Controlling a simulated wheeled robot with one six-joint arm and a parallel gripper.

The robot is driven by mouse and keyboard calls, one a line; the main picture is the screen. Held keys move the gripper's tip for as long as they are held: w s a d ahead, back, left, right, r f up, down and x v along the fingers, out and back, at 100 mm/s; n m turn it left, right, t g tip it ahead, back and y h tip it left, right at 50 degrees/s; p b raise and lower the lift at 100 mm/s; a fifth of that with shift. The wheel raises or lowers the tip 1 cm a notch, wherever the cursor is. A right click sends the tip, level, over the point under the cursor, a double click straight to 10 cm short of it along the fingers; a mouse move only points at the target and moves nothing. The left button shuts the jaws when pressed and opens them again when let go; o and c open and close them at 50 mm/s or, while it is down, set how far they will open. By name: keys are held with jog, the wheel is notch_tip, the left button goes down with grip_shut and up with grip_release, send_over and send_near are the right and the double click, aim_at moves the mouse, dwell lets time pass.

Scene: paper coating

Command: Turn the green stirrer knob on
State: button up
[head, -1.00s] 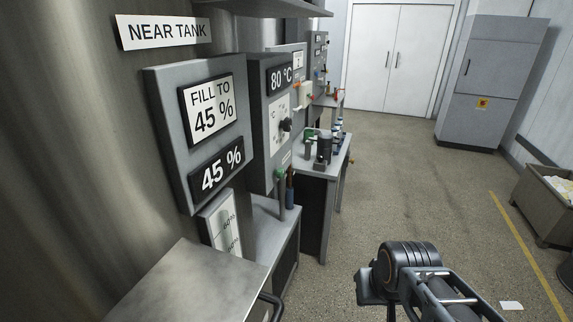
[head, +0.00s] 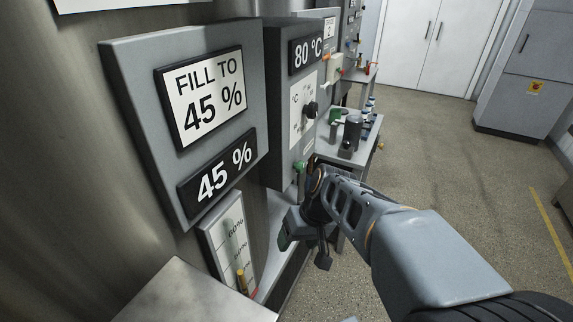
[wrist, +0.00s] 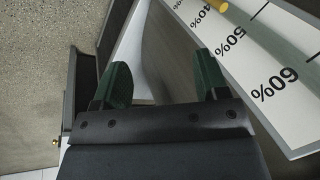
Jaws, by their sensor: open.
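A small green knob (head: 300,167) sticks out low on the grey control box (head: 284,120) with the 80 °C sign in the head view. I take it for the stirrer knob. My arm partly covers the area just right of it. My gripper (head: 304,250) is below the knob and apart from it, beside the level gauge. In the wrist view my gripper (wrist: 164,80) is open, with its two green-padded fingers spread and nothing between them. The green knob does not show in the wrist view.
The white level gauge (head: 228,240) with percent marks is close to my gripper; it also shows in the wrist view (wrist: 265,60). A black dial (head: 311,110) sits above the green knob. A bench (head: 367,148) with small items stands behind.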

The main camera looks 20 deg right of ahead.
jog(key=w+d+t+y, duration=0.1)
jog(key=w+d+y, duration=0.2)
jog(key=w+y, duration=0.2)
jog(key=m+t+y, duration=0.2)
jog(key=t+y, duration=0.1)
jog(key=t, duration=0.8)
send_near(304, 168)
jog(key=p+x, duration=0.3)
jog(key=x, duration=0.7)
jog(key=shift+a+r, duration=0.2)
jog(key=shift+a, duration=0.15)
jog(key=shift+c, duration=0.5)
